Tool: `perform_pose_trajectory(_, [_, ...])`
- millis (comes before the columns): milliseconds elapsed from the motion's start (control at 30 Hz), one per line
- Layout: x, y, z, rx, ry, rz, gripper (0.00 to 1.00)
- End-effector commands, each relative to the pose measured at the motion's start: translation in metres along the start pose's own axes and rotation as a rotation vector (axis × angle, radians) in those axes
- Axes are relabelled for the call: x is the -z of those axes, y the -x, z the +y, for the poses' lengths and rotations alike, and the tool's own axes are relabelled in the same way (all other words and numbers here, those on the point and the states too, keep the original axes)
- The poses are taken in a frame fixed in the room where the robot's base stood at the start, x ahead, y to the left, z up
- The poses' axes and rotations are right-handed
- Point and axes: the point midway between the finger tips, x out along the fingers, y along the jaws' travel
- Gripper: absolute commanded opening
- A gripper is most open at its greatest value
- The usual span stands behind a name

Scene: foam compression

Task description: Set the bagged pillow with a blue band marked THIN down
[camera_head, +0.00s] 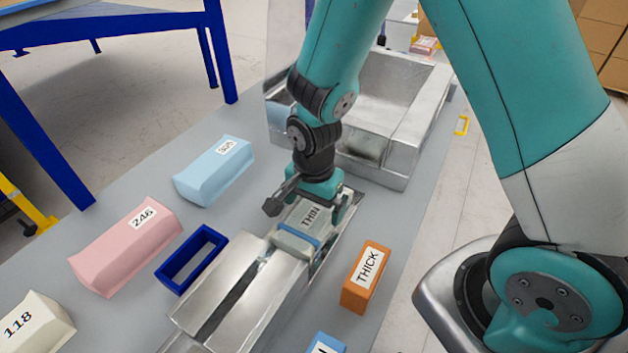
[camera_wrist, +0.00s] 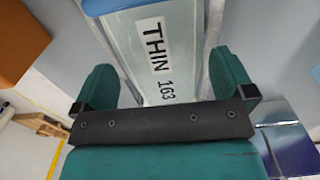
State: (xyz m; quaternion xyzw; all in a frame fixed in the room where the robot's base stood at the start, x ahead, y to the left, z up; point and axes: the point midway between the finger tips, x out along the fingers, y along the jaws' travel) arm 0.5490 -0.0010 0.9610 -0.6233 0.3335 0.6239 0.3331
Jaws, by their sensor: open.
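The bagged pillow (camera_head: 296,241) is pale grey with a blue band and a THIN label. In the head view it lies flat at the far end of a metal channel. In the wrist view the pillow (camera_wrist: 140,60) shows its label "THIN 163" between my fingers, with the blue band at the top edge. My gripper (camera_head: 315,207) is over the pillow's far part, its two fingers apart on either side of it. In the wrist view my gripper (camera_wrist: 165,85) shows gaps between the fingers and the pillow. The pillow's underside is hidden.
An orange THICK block (camera_head: 366,277) stands right of the metal channel (camera_head: 225,300). Left are a blue frame (camera_head: 191,259), a pink 246 bag (camera_head: 125,246), a light blue bag (camera_head: 213,171) and a cream 118 bag (camera_head: 37,325). A metal bin (camera_head: 408,137) stands behind my gripper.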

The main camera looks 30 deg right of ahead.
Motion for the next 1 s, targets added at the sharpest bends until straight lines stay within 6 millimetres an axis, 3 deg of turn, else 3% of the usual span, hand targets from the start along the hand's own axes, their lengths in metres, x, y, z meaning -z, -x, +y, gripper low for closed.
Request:
perform_pose_trajectory(300, [0.0,0.069,-0.001,0.007,0.0,0.002,1.0])
perform_pose_trajectory(533, [0.0,0.098,0.0,0.003,0.004,0.0,1.0])
perform_pose_trajectory(633, [-0.007,0.111,0.004,0.021,0.084,-0.017,1.0])
perform_pose_trajectory(767, [-0.033,0.144,0.021,0.096,0.416,-0.072,1.0])
perform_pose_trajectory(1000, [-0.096,0.201,0.073,0.307,1.222,-0.101,1.0])
